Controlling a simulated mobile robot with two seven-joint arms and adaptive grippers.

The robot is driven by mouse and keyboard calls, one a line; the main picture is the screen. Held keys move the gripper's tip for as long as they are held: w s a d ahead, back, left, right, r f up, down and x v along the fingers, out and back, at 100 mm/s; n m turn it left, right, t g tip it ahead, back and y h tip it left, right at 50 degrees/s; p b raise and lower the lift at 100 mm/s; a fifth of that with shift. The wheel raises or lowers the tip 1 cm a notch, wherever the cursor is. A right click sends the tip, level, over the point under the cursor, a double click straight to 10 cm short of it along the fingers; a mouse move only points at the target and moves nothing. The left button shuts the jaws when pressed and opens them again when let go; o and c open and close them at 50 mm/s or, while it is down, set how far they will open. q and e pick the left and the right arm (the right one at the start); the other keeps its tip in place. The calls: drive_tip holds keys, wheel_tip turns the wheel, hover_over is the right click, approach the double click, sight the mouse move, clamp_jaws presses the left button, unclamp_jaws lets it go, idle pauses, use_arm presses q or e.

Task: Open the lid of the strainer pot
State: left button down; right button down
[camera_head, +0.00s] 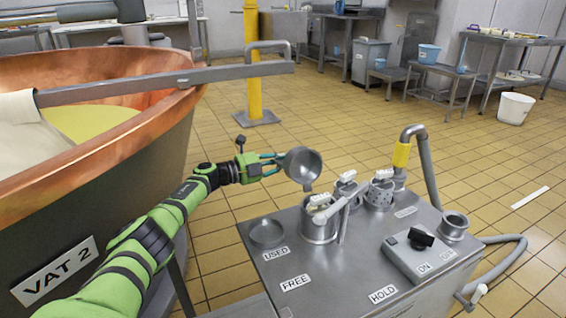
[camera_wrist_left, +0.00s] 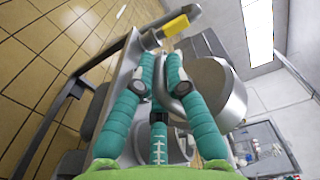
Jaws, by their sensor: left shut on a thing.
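My left gripper (camera_head: 270,165) comes in from the left and is shut on a round, hollow metal piece (camera_head: 303,163), which looks like the lid. It is tilted on its side above the pot. In the left wrist view the teal fingers (camera_wrist_left: 160,75) close around its curved handle, and the shiny round body (camera_wrist_left: 220,90) shows to the right. The metal pot (camera_head: 318,226) stands in the steel counter just below, with a white-labelled handle across its top. A narrow part hangs from the held piece towards the pot; I cannot tell whether they are joined. My right gripper is out of view.
The steel counter (camera_head: 285,262) holds a perforated cylinder (camera_head: 380,193), another small vessel (camera_head: 345,187), a shallow round recess (camera_head: 267,232) and a switch box (camera_head: 420,252). A pipe with a yellow grip (camera_head: 401,155) rises behind. The copper vat (camera_head: 130,140) stands left.

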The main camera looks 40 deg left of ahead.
use_arm(q)
drive_tip(key=shift+w+a+r, duration=0.1)
drive_tip(key=shift+a+r, duration=0.2)
drive_tip(key=shift+a, duration=0.05)
drive_tip(key=c, duration=1.4)
unclamp_jaws()
drive_tip(key=shift+o, duration=0.4)
drive_tip(key=shift+d+f, duration=0.1)
drive_tip(key=shift+f, duration=0.15)
wheel_tip(320, 180, up, 10)
drive_tip(key=shift+r, duration=0.1)
drive_tip(key=shift+f, duration=0.2)
